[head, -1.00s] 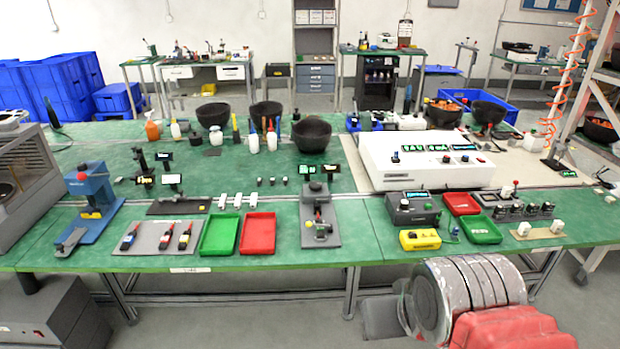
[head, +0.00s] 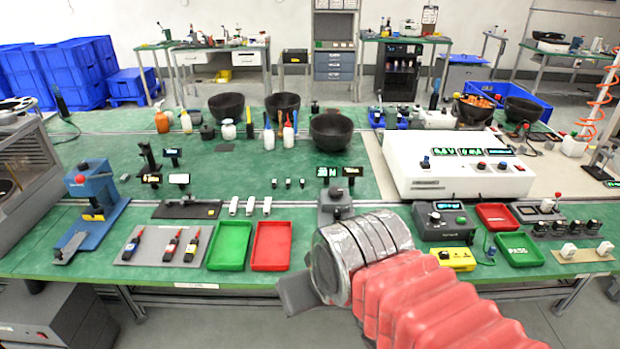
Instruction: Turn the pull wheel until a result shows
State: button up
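A grey pull tester (head: 335,202) stands on the green bench at centre, with small dark displays (head: 327,172) on top. Its lower front, where the wheel appears in the earlier frame, is mostly hidden behind my arm, so I cannot see the wheel clearly. The display shows faint characters, too small to read surely. My gripper (head: 294,297) shows as a dark grey end at the left of my arm, in front of the bench edge and below the tester. I cannot see its fingers apart or any thing held in it.
Left of the tester lie a green tray (head: 229,246), a red tray (head: 271,246) and a grey mat (head: 153,246) with several tools. To the right are a grey meter box (head: 444,222), a yellow box (head: 455,259) and a green tray marked PASS (head: 517,250). A white console (head: 460,178) stands behind.

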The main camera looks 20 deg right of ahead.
aim_at(335, 192)
jog(key=u, duration=0.05)
jog(key=i, duration=1.1)
jog(key=z, duration=0.35)
